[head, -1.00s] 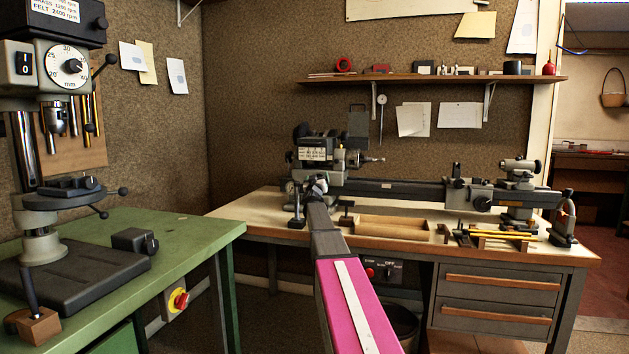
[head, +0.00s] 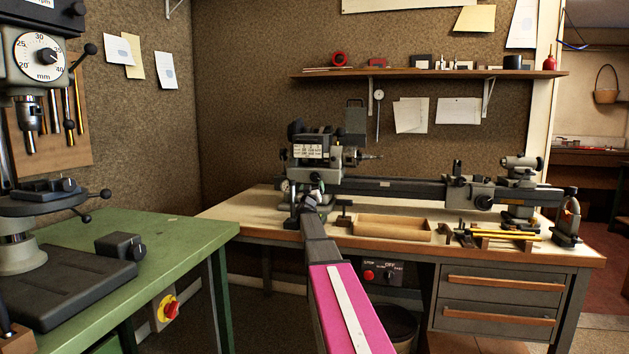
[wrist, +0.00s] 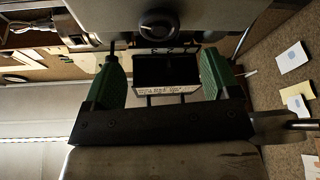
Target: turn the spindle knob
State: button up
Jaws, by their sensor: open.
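The lathe's grey headstock (head: 325,172) stands at the left of the bench, with a white label plate on its front. In the wrist view a round black knob (wrist: 160,25) sits on a grey housing, just beyond my fingertips. I cannot tell for sure that it is the spindle knob. My gripper (head: 312,192) is in front of the headstock and hides part of it in the head view. In the wrist view my gripper (wrist: 160,62) has its green-padded fingers wide apart, with nothing held. A black box with a label shows between them, farther back.
A wooden tray (head: 393,228) and small tools lie on the bench right of my gripper. The lathe bed (head: 400,188) runs right to the tailstock (head: 520,190). A green table (head: 150,262) with a drill press is at left. A shelf (head: 430,73) hangs above.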

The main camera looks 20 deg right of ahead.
aim_at(315, 177)
jog(key=x, duration=0.7)
jog(key=shift+w+d, duration=0.15)
jog(key=shift+w, duration=0.1)
jog(key=shift+r, duration=0.1)
jog(key=c, duration=0.9)
